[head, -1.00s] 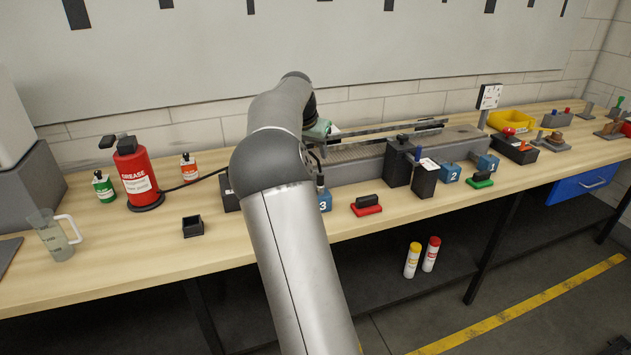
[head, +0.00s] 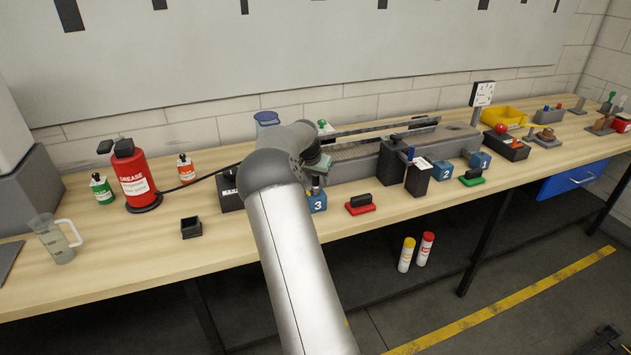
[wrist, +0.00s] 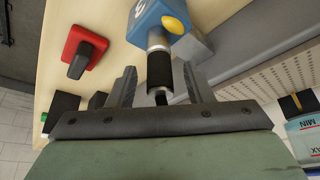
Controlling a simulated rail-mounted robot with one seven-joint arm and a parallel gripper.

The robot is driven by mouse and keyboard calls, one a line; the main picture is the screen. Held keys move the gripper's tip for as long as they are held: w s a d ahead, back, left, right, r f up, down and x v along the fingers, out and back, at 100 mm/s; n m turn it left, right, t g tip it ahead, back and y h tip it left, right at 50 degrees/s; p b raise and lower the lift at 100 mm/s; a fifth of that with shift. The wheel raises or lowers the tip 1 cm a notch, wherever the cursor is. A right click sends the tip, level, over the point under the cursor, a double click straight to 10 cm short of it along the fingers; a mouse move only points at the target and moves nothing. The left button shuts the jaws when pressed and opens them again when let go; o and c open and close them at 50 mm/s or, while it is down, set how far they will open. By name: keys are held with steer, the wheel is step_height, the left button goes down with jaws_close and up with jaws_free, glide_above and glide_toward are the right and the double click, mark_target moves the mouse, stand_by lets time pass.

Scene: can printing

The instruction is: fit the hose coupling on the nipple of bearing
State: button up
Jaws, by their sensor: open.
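Blue bearing block 3 (head: 317,202) stands at the front of the bench beside the grey conveyor; it also shows with a yellow button in the wrist view (wrist: 168,18). A black sleeve with silver ends, which looks like the hose coupling (wrist: 160,70), is in line with the block's top and seems to meet it. The nipple itself is hidden, so I cannot tell how fully it is seated. My gripper (wrist: 158,78) is open, with one finger on each side of the sleeve and gaps showing. The hose (head: 200,182) runs from the red grease pump (head: 132,175) behind my arm.
A red stamp-like block (head: 360,205) stands right of block 3. Black boxes (head: 417,176) and blue bearings 2 (head: 442,171) and 1 (head: 480,160) are farther right. The conveyor (head: 355,165) is close behind. An empty black holder (head: 191,228) sits left, with clear bench around it.

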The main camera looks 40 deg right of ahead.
jaws_close()
steer(key=shift+r, duration=0.1)
steer(key=shift+r, duration=0.25)
step_height(320, 180, up, 2)
steer(key=shift+w+r+b, duration=0.1)
steer(key=shift+r+b, duration=0.05)
steer(key=shift+b, duration=0.2)
steer(key=s+a+r+b, duration=0.5)
steer(key=s+a+r, duration=0.5)
step_height(320, 180, up, 8)
steer(key=p, duration=0.6)
steer(key=shift+w+a+f, duration=0.15)
steer(key=shift+w+f, duration=0.05)
steer(key=shift+f, duration=0.05)
